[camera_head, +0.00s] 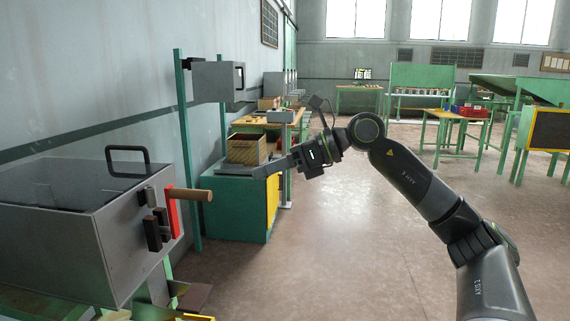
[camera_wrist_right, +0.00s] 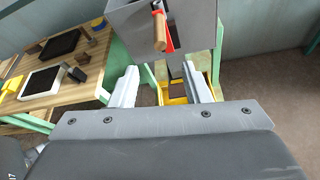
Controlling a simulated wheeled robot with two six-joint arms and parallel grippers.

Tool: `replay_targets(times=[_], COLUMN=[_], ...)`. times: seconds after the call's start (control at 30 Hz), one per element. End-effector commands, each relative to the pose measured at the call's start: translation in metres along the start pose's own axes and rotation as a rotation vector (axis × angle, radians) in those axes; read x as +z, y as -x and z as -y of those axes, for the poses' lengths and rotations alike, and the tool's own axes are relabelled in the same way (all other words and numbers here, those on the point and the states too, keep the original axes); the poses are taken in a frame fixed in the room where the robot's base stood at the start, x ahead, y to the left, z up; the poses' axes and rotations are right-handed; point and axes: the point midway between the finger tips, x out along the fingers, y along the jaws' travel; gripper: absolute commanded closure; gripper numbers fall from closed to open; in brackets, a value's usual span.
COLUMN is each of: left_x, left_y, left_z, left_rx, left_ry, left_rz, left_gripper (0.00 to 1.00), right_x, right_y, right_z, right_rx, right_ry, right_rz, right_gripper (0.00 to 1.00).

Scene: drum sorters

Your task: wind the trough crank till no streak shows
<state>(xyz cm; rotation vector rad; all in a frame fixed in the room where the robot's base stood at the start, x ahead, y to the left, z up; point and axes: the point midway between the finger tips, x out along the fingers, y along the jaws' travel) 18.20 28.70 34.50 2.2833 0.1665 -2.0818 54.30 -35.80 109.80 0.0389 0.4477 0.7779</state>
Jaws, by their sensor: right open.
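The trough is a grey metal box (camera_head: 100,235) at the left of the head view, with a dark top and a black handle. Its crank has a red arm (camera_head: 172,212) and a wooden grip (camera_head: 192,194) sticking out to the right. In the right wrist view the crank's wooden grip (camera_wrist_right: 159,31) hangs beyond my fingers, near the top. My right gripper (camera_head: 268,170) is open and empty, to the right of the crank and apart from it. Its two fingers also show in the right wrist view (camera_wrist_right: 162,86). I cannot make out a streak. My left gripper is out of view.
A green cabinet (camera_head: 234,205) with a wooden crate (camera_head: 247,149) stands behind my right gripper. A yellow tray (camera_wrist_right: 172,98) lies low beyond my fingers. A wooden bench (camera_wrist_right: 60,75) with dark and white panels is at the left.

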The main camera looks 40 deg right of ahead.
Motion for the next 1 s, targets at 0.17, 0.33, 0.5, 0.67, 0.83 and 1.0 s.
replay_targets(times=[0.17, 0.33, 0.5, 0.67, 0.83, 1.0], left_x=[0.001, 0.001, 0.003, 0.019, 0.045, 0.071], left_y=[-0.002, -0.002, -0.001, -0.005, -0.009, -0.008], left_z=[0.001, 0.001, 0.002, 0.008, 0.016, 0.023], left_rx=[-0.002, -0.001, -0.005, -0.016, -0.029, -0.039], left_ry=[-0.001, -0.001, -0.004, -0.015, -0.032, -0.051], left_rz=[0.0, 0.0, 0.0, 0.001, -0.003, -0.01], left_gripper=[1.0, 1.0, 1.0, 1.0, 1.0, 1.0], right_x=[0.001, 0.001, 0.0, -0.008, -0.023, -0.042], right_y=[0.001, 0.001, -0.003, -0.013, -0.018, -0.015], right_z=[0.0, 0.0, -0.002, -0.008, -0.012, -0.008], right_rx=[0.0, 0.0, 0.025, 0.105, 0.159, 0.138], right_ry=[0.001, 0.001, -0.01, -0.059, -0.163, -0.28], right_rz=[0.0, 0.0, 0.012, 0.078, 0.201, 0.312], right_gripper=[0.57, 0.57, 0.57, 0.57, 0.57, 0.57])
